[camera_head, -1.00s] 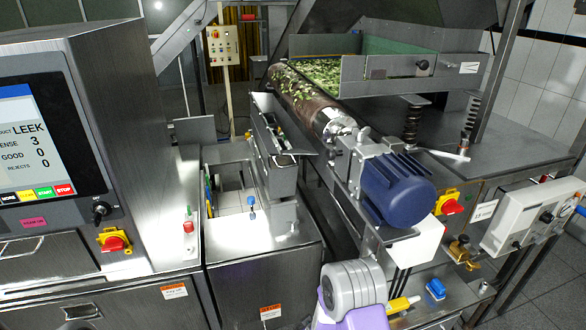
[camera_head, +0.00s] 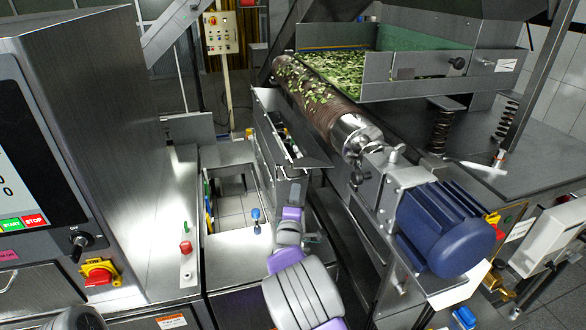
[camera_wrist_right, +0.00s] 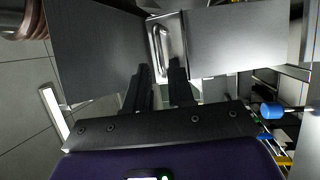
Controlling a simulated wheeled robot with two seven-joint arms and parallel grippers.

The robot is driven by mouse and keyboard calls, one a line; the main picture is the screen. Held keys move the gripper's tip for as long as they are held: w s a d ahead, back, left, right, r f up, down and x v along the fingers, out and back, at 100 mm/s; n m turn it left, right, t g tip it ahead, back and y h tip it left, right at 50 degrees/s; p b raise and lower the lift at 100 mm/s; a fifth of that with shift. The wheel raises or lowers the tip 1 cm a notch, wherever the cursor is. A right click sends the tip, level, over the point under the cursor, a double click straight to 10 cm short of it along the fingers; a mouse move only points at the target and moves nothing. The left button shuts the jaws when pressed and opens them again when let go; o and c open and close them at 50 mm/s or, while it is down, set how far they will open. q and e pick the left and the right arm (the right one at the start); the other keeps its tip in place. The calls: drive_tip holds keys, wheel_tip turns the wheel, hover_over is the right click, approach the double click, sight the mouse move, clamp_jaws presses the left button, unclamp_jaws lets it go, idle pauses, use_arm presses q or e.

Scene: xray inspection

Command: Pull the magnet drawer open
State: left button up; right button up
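The magnet drawer appears to be the steel housing (camera_head: 275,135) in the middle of the head view, beside the roller conveyor. In the right wrist view, a steel bar handle (camera_wrist_right: 157,48) stands on its front between two grey plates. My right gripper (camera_wrist_right: 161,72) is open, with two black fingers pointing at the handle and a gap between them. The tips are close to the handle's lower end; I cannot tell if they touch it. In the head view, my right gripper (camera_head: 295,185) is at the housing's near end and partly hides it.
A blue motor (camera_head: 445,228) and the roller (camera_head: 320,100) are to the right. A cabinet with a screen (camera_head: 100,130) stands at the left. A square opening (camera_head: 230,210) and a blue-topped knob (camera_head: 256,215) lie left of my right gripper.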

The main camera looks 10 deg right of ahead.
sight(298, 177)
drive_tip(key=shift+x, duration=3.55)
drive_tip(key=shift+r, duration=0.1)
clamp_jaws()
